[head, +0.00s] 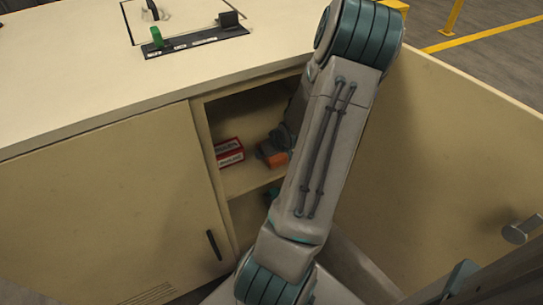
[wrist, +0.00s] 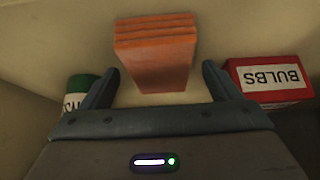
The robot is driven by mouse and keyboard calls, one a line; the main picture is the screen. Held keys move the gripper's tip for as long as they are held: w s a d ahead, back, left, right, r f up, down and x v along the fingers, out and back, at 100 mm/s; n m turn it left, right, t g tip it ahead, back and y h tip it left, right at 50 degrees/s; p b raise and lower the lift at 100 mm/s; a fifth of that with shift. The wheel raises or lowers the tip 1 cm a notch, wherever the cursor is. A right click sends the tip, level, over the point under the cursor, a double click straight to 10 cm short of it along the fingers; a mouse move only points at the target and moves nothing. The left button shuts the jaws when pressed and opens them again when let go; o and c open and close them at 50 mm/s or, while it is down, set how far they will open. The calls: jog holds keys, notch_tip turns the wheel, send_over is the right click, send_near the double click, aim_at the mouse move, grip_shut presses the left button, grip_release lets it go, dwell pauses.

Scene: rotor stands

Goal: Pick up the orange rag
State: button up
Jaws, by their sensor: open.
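The orange rag (wrist: 155,55) is a folded, layered block. In the wrist view it is at the upper middle, just beyond and between the fingers. My gripper (wrist: 160,80) is open, with one finger on each side of the rag's near end and visible gaps between. In the head view the rag (head: 277,160) shows as a small orange patch on the cabinet shelf. My gripper (head: 270,152) reaches in beside it, mostly hidden behind my arm and in shadow.
A red and white bulbs box (wrist: 268,80) stands close beside the right finger; it also shows in the head view (head: 229,152). A green-capped container (wrist: 80,95) is close to the left finger. The cabinet shelf (head: 240,182) is narrow, with an open door (head: 440,150) at right.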

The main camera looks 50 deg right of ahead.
jog(key=shift+w+f, duration=0.2)
jog(key=shift+f, duration=0.2)
jog(key=shift+r, duration=0.1)
jog(key=c, duration=1.1)
jog(key=shift+r, duration=0.1)
jog(key=shift+d+r+p, duration=0.1)
jog(key=shift+r+p, duration=0.65)
jog(key=shift+r, duration=0.15)
jog(key=shift+r+p, duration=0.7)
jog(key=shift+r, duration=0.25)
jog(key=shift+s+a+f+p, duration=0.1)
jog(key=shift+s+a+p, duration=0.8)
jog(key=shift+s+p, duration=1.7)
jog(key=shift+s+a+f+p, duration=0.1)
jog(key=shift+s+a+p, duration=0.85)
jog(key=shift+s+p, duration=1.7)
jog(key=shift+s+a+p, duration=0.9)
jog(key=shift+s+p, duration=0.9)
jog(key=shift+s, duration=1.55)
